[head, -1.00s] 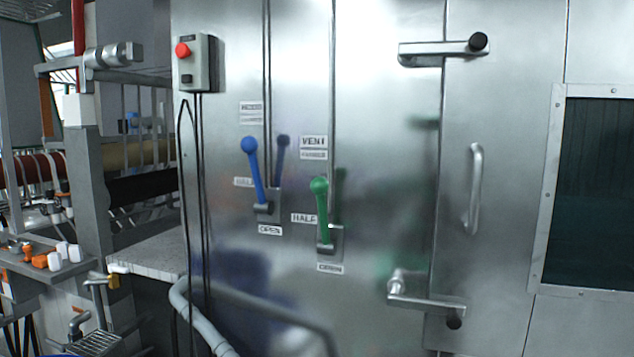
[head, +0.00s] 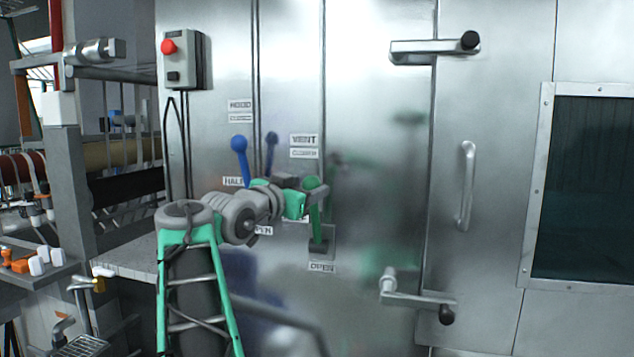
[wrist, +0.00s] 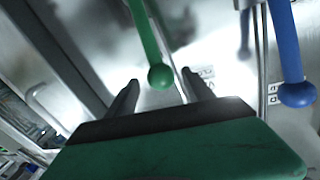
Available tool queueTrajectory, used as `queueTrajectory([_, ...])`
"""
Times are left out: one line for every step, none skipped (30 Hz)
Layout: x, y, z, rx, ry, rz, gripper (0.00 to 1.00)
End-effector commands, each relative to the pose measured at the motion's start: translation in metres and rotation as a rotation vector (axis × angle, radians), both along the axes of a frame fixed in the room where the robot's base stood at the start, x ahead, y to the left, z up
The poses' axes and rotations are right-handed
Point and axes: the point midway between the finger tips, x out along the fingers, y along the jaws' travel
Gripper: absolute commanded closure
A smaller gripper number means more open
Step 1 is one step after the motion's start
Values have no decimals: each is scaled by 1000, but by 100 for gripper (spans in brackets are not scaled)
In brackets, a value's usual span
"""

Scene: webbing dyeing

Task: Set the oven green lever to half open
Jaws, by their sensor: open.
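The green lever (head: 315,216) stands up from its bracket on the steel oven wall, under the VENT label (head: 305,140). Its round knob is at the top. There is a gap on both sides of the knob, and I cannot tell whether anything touches. The HALF label beside the green lever is mostly hidden by my gripper.
The blue lever (head: 240,160) stands just left, partly behind my arm; it also shows in the wrist view (wrist: 290,60). A control box with a red button (head: 168,47) is upper left. Door handles (head: 467,185) are on the right. The wall between is clear.

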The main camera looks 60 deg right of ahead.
Motion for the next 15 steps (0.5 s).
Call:
queueTrajectory([-2,-10,2,2,1,-5,40])
queueTrajectory([-2,-16,3,3,2,-4,40])
queueTrajectory([-2,-25,3,3,3,-4,40])
queueTrajectory([-2,-31,3,3,3,-3,40])
queueTrajectory([-3,-36,2,4,3,-3,40])
queueTrajectory([-2,-43,2,3,3,0,40])
queueTrajectory([-2,-47,2,3,2,-1,40])
queueTrajectory([-2,-51,2,3,2,0,40])
queueTrajectory([-2,-55,2,2,1,1,40])
queueTrajectory([-2,-57,1,2,1,1,40])
queueTrajectory([-2,-59,1,3,1,3,40])
queueTrajectory([-2,-60,0,3,1,3,40])
queueTrajectory([-2,-61,0,2,1,4,40])
queueTrajectory([-2,-61,0,2,1,4,40])
queueTrajectory([-1,-61,0,2,0,5,40])
